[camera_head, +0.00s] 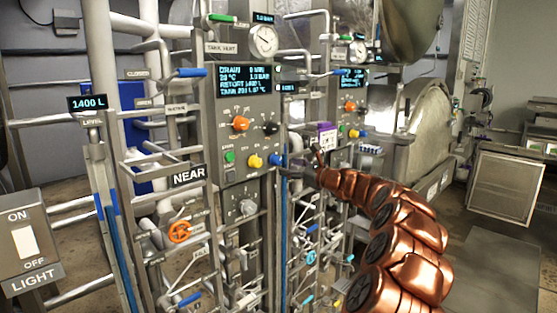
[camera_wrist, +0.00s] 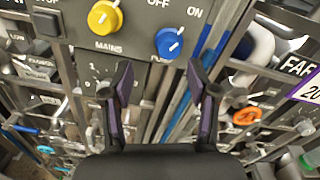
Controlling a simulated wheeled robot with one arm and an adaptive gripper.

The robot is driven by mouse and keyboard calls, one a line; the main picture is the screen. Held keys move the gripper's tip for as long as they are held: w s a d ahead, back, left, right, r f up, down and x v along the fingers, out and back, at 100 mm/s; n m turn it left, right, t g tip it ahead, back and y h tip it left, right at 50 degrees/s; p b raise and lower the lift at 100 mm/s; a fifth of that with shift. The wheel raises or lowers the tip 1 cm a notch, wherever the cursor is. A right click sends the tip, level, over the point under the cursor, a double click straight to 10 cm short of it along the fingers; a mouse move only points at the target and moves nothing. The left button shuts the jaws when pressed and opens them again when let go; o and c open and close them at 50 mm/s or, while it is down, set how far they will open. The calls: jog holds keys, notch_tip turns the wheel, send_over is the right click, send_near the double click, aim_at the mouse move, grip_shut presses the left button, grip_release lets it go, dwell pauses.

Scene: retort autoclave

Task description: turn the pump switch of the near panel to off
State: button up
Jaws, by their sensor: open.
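The near panel (camera_head: 236,110) is grey, above a NEAR sign. The blue switch knob (camera_wrist: 169,42) sits at its lower right, beside the yellow MAINS knob (camera_wrist: 105,17). OFF and ON are printed above the blue knob, whose white mark seems to tilt up right, towards ON. The label under it is partly cut off by a finger and reads like PU. The blue knob also shows in the head view (camera_head: 275,160). My gripper (camera_wrist: 161,75) is open and empty, with fingertips just below the blue knob and apart from it. In the head view it is small beside the panel's right edge.
Pipes, valves and rails crowd the space below the panel, with an orange handwheel (camera_head: 180,232). A second similar panel (camera_head: 350,105) stands behind to the right, with a FAR sign (camera_wrist: 300,66) in the wrist view. Open floor (camera_head: 485,260) lies at the right.

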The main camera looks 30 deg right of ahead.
aim_at(280, 162)
jog(key=shift+d+p+x, duration=0.2)
jog(key=shift+p+x, duration=0.3)
jog(key=shift+x, duration=0.75)
jog(key=shift+d+p+x, duration=0.2)
jog(key=shift+p+x, duration=0.3)
jog(key=shift+x, duration=0.75)
jog(key=shift+d+p+x, duration=0.2)
jog(key=shift+p+x, duration=0.3)
jog(key=shift+x, duration=0.75)
jog(key=shift+w, duration=0.15)
grip_shut()
